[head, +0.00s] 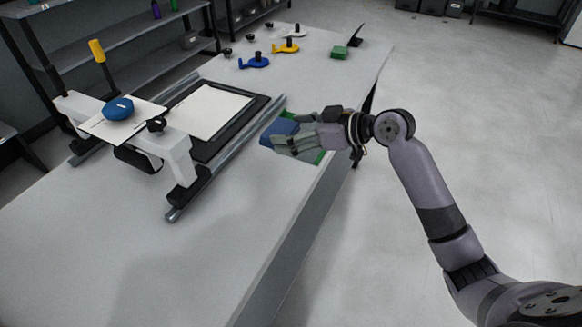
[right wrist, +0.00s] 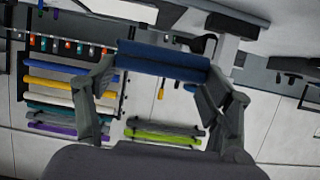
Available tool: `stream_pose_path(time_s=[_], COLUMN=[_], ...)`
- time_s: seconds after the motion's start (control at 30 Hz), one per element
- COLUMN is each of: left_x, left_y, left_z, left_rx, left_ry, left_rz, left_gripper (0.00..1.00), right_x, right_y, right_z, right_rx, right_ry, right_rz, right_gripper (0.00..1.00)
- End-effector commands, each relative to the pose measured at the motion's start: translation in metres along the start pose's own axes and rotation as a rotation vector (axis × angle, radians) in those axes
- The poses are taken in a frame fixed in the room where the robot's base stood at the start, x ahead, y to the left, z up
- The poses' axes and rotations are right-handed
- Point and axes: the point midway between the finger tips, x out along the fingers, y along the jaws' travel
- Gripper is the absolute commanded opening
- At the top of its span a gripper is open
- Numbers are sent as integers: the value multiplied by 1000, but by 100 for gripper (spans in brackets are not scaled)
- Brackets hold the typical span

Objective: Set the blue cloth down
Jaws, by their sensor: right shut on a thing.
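The blue cloth (head: 279,131) is in my right gripper (head: 285,142), at the right edge of the long white table. In the right wrist view the blue cloth (right wrist: 163,60) spans between the two fingers of the right gripper (right wrist: 160,85), which is shut on it. In the head view the fingers hide part of the cloth. I cannot tell whether the cloth touches the table. A green item (head: 319,157) shows just behind and below the fingers. My left gripper is not in view.
The white table (head: 120,240) is bare at the front. A white machine (head: 180,150) with rails, a black-framed white panel (head: 210,111) and a blue round item (head: 118,108) stands left. Blue (head: 254,62) and yellow (head: 285,47) tools and a green block (head: 340,52) lie at the back.

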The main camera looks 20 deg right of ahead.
Motion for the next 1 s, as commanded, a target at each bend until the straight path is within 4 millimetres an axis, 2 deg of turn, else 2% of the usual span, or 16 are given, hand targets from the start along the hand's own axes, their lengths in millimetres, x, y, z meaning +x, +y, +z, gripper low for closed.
stream_pose_path(time_s=[0.1, 0.3, 0.47, 0.73, 1.0], left_x=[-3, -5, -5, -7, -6], left_y=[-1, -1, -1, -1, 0], left_z=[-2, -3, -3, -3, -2], left_rx=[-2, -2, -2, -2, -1], left_ry=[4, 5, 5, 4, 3], left_rz=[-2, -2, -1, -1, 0], left_gripper=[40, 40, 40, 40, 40], right_x=[13, 28, 33, 47, 49], right_y=[-1, 0, 0, 0, 0], right_z=[32, 69, 81, 115, 120], right_rx=[8, 4, 0, 3, -1], right_ry=[-2, 1, 1, 1, 2], right_rz=[-3, -1, 0, -1, 0], right_gripper=[53, 53, 53, 53, 53])
